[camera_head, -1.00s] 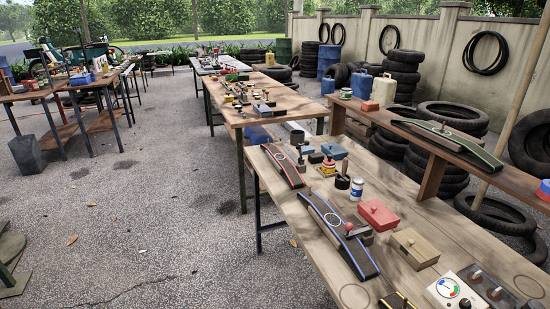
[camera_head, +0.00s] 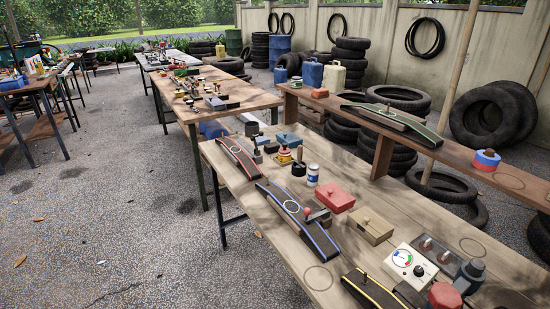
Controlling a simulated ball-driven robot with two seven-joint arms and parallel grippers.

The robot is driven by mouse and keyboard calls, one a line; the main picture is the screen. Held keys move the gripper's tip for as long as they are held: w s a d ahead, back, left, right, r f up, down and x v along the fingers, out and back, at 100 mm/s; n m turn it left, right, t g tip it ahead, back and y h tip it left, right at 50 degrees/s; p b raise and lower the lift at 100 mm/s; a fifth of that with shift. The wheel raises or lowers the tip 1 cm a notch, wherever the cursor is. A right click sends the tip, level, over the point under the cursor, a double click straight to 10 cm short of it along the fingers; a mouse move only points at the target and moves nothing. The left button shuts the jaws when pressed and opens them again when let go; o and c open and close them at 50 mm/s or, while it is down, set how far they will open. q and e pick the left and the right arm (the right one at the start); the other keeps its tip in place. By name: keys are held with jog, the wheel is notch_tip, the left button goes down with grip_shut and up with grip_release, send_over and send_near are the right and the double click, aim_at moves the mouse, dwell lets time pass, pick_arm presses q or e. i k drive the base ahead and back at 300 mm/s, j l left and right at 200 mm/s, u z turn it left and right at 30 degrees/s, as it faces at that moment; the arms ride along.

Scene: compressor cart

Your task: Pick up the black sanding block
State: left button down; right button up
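I cannot tell for sure which thing is the black sanding block. Long dark curved pieces lie on the near wooden table: one with red edging (camera_head: 238,158), one with blue edging (camera_head: 297,218) and one with yellow edging (camera_head: 375,290), cut off at the bottom. A similar dark piece with green edging (camera_head: 390,123) lies on the raised plank shelf. A dark grey block with knobs (camera_head: 438,255) sits at the right of the near table. Neither of my grippers is in view.
The near table (camera_head: 335,252) also holds a red box (camera_head: 334,201), a tan box (camera_head: 370,230), a white gauge box (camera_head: 408,265) and a blue-white can (camera_head: 313,175). The raised shelf (camera_head: 460,158) runs behind it. Open asphalt (camera_head: 130,235) lies to the left.

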aim_at(270, 149)
jog(key=i+j+z, duration=0.1)
jog(key=j, duration=0.25)
jog(key=i+j, duration=0.25)
jog(key=j, duration=0.15)
jog(key=i+j+z, duration=0.15)
jog(key=j, duration=0.25)
